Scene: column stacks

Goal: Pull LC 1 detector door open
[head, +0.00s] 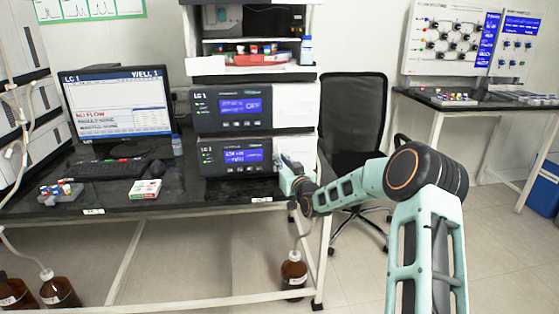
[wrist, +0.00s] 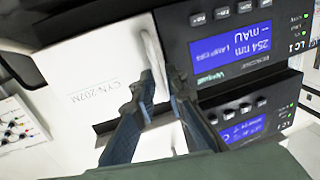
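The LC 1 detector (head: 235,157) is the lower unit of the stack, with a lit blue screen reading 254 nm in the wrist view (wrist: 238,42). Its white door (head: 300,145) is on the right of its front and looks flush. In the wrist view, turned upside down, the door (wrist: 85,75) carries faint lettering and a pale upright bar handle (wrist: 152,50). My gripper (wrist: 160,82) has its dark fingertips close together on either side of this handle and appears shut on it. In the head view my gripper (head: 283,165) is at the door; its fingers are small there.
Another LC 1 unit (head: 230,106) showing OFF sits directly above the detector. A monitor (head: 117,104) and keyboard (head: 108,169) stand to the left on the black bench (head: 205,195). A black chair (head: 352,115) is behind my arm. Brown bottles, including one (head: 294,272), are below.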

